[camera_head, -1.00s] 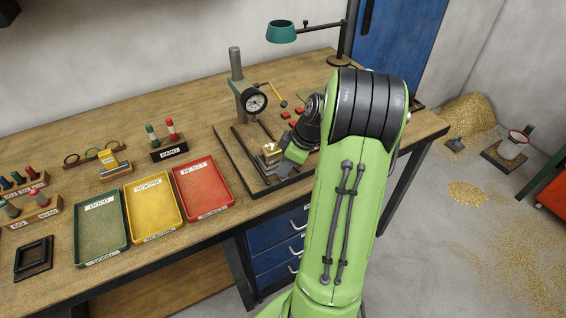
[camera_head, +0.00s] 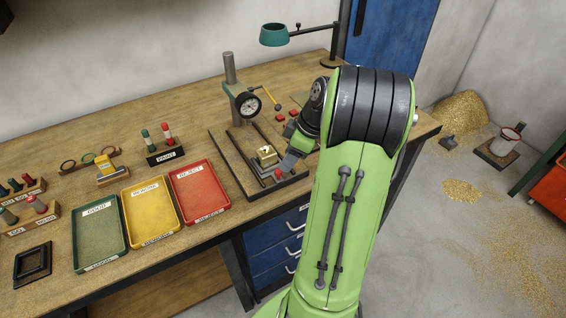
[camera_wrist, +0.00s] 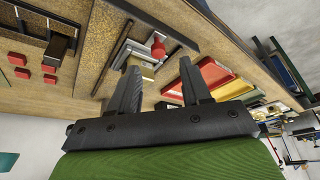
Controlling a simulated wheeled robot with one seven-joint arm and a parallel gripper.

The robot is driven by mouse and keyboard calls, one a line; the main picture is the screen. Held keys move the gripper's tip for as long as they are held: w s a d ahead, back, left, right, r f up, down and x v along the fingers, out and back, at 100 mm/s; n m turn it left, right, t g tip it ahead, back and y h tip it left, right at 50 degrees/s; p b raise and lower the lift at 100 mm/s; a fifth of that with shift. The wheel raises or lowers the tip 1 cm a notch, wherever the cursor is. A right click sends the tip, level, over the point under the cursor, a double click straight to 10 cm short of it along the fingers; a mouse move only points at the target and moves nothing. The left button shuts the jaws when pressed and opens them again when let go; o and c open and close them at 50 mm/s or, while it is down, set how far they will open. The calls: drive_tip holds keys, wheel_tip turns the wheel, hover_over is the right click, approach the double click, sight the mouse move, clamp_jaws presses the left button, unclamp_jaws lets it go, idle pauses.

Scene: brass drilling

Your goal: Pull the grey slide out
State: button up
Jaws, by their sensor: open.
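The grey slide (camera_wrist: 127,46) shows in the wrist view as a pale grey bar on the dark fixture base, with a red knob (camera_wrist: 158,48) at its end. In the head view the red knob (camera_head: 278,173) is at the front of the fixture, and a brass block (camera_head: 266,153) sits just behind it. My gripper (camera_wrist: 158,68) is open, its two dark fingers pointing towards the knob, which shows between and beyond the fingertips. I cannot tell whether either finger touches it. In the head view my gripper (camera_head: 286,164) is partly hidden by my arm.
Red, yellow and green trays (camera_head: 226,196) lie to the left. The table's front edge is close to the fixture.

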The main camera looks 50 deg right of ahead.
drive_tip(key=p+v, duration=0.3)
drive_tip(key=v, duration=0.7)
drive_tip(key=shift+f, duration=0.1)
drive_tip(key=w+a+r+m+h, duration=0.1)
drive_tip(key=a+r, duration=0.2)
drive_tip(key=a, duration=0.6)
drive_tip(key=w+a+r+m+h, duration=0.1)
drive_tip(key=a+r, duration=0.1)
drive_tip(key=a, duration=0.8)
drive_tip(key=s+a+f+m+t, duration=0.1)
drive_tip(key=s+a+m, duration=0.2)
drive_tip(key=s+a, duration=0.6)
drive_tip(key=shift+s+f+m+t, duration=0.3)
drive_tip(key=shift+s+m+t, duration=0.1)
drive_tip(key=shift+s, duration=0.85)
drive_tip(key=shift+a, duration=0.15)
